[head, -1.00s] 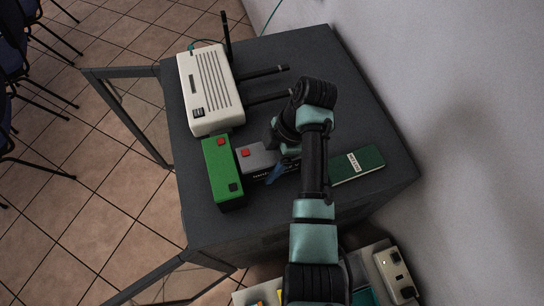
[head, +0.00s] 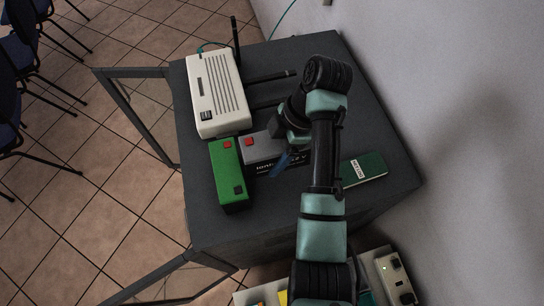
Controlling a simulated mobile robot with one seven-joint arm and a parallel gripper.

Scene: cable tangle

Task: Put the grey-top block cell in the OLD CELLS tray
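The grey-top block cell (head: 257,147) lies on the dark table, with a red terminal on its left end and white lettering on its dark side. My arm covers the cell's right end. I cannot tell whether the fingers are open or touching the cell. No tray marked OLD CELLS can be made out.
A green block (head: 228,178) with red and black terminals lies just left of the cell. A white router (head: 217,95) with black antennas stands behind. A green labelled book-like item (head: 364,169) lies right of my arm. A power strip (head: 396,278) is at the lower right, below the table (head: 270,213).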

